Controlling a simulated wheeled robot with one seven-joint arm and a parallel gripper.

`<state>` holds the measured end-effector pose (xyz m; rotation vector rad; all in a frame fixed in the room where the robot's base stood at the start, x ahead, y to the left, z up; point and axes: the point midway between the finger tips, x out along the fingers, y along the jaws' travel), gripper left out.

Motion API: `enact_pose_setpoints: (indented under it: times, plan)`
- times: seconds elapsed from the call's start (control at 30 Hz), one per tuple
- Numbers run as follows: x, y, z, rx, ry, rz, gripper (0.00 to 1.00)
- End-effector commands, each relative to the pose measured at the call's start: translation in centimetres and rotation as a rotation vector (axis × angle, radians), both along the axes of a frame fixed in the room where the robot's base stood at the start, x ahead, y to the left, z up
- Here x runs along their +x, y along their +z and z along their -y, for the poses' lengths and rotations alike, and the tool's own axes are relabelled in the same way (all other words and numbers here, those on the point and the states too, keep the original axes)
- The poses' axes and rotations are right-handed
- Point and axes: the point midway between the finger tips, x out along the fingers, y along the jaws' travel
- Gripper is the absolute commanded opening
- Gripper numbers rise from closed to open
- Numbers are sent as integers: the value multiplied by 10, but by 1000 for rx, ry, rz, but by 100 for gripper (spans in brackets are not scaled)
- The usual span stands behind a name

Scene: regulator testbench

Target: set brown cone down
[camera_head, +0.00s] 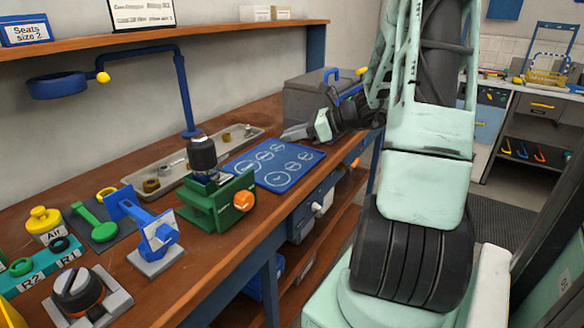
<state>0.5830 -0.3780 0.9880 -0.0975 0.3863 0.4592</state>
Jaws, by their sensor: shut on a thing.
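My gripper (286,136) is above the far end of the workbench, with its grey fingers pointing left, close to the back edge of the blue mat (313,154) with white outlines. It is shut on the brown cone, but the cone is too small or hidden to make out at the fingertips. I cannot tell how the cone is tilted or how high it is above the bench. The blue mat lies flat, and its outlined circles look empty.
A long beige tray (172,182) with small rings and parts lies left of the mat. A green vise (215,205) holding a dark cylinder stands in front. A blue lamp (182,95) arches over the bench. A grey box (305,98) stands behind my gripper.

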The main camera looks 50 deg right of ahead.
Motion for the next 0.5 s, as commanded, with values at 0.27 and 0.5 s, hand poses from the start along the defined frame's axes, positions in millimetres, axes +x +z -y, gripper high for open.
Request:
enact_pose_setpoints:
  times: [0.27,0.5]
  plan:
    - [0,-40,0,3,-1,0,0]
    - [0,-66,0,5,-2,0,0]
